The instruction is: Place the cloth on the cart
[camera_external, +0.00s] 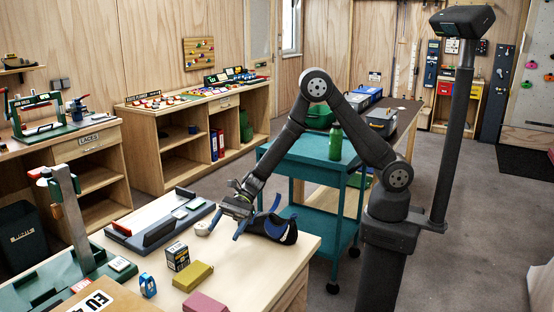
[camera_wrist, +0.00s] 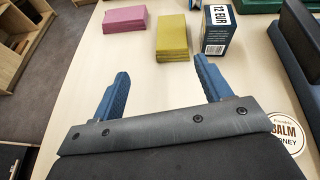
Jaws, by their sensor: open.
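Two folded, cloth-like pieces lie on the light wooden table: a yellow one (camera_external: 193,277) and a pink one (camera_external: 206,303). The task does not say which is the cloth. The wrist view shows the yellow piece (camera_wrist: 173,37) ahead of the fingers and the pink piece (camera_wrist: 125,19) to its left. My gripper (camera_external: 248,212) is open, with nothing seen between its blue fingers (camera_wrist: 163,88). It is over the table's far part, apart from both pieces. The teal cart (camera_external: 310,156) stands beyond the table, with a green bottle (camera_external: 335,142) on its top.
A black and blue climbing shoe (camera_external: 274,229) lies close beside my gripper. A round balm tin (camera_external: 202,229), a small price-marked box (camera_external: 177,256) and a blue-grey tray (camera_external: 170,226) are also on the table. The cart top left of the bottle looks clear.

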